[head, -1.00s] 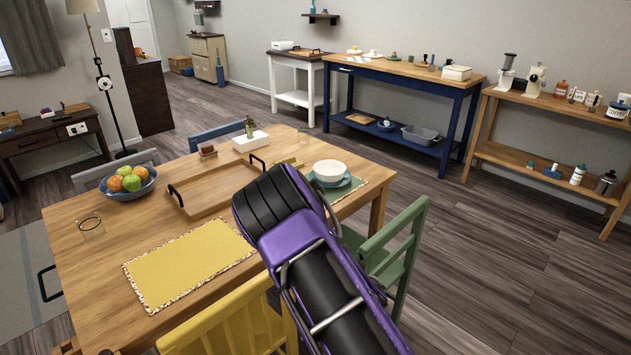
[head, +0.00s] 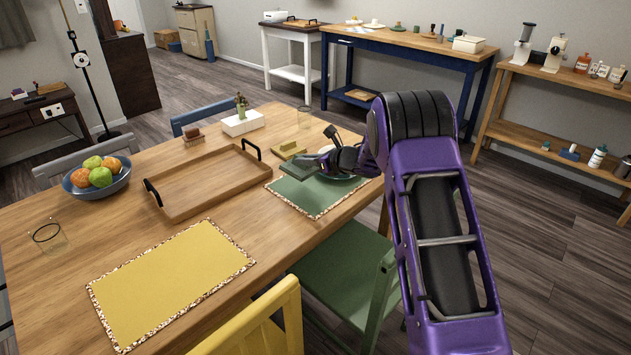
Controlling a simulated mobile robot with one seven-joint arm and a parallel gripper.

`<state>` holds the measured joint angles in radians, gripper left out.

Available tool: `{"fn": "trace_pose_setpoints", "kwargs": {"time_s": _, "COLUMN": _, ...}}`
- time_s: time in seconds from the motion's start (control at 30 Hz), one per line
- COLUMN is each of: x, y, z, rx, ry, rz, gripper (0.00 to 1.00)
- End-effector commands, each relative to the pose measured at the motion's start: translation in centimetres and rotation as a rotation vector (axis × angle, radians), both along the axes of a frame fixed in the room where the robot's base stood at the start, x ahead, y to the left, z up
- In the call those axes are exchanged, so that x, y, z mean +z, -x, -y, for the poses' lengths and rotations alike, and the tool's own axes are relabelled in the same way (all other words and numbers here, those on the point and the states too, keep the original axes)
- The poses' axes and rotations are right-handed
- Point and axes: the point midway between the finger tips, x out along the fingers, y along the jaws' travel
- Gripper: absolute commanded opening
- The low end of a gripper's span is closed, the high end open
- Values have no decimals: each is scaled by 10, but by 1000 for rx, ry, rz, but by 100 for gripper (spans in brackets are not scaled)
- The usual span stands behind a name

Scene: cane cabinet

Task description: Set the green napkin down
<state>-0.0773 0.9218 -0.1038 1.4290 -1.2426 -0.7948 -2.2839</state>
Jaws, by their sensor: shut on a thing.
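The green napkin (head: 299,168) looks like a flat, dark green folded piece. My gripper (head: 325,163) is shut on its right end and holds it out to the left, over the far part of the green placemat (head: 309,199). I cannot tell whether the napkin touches the table or hangs just above it. The white bowl (head: 326,149) and green plate (head: 352,180) on the placemat are mostly hidden behind my gripper and wrist.
A wooden tray (head: 197,208) with black handles lies left of the placemat. A yellow placemat (head: 172,283) lies nearer. A green chair (head: 345,280) stands at the table's right side.

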Motion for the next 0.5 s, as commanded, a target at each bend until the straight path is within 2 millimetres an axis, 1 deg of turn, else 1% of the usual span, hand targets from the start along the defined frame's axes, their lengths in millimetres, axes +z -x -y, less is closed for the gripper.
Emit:
{"fn": "trace_pose_setpoints", "kwargs": {"time_s": 0.03, "x": -14, "y": 1, "z": 0, "rx": -1, "ry": -1, "rz": -4, "gripper": 0}}
{"fn": "trace_pose_setpoints", "kwargs": {"time_s": 0.1, "x": -26, "y": 0, "z": 0, "rx": 0, "ry": -1, "rz": -4, "gripper": 0}}
{"fn": "trace_pose_setpoints", "kwargs": {"time_s": 0.2, "x": -39, "y": 0, "z": 0, "rx": -1, "ry": -1, "rz": -2, "gripper": 0}}
{"fn": "trace_pose_setpoints", "kwargs": {"time_s": 0.37, "x": -50, "y": 0, "z": 0, "rx": 0, "ry": 0, "rz": -1, "gripper": 0}}
{"fn": "trace_pose_setpoints", "kwargs": {"time_s": 0.5, "x": -70, "y": 1, "z": 0, "rx": 0, "ry": -1, "rz": -4, "gripper": 0}}
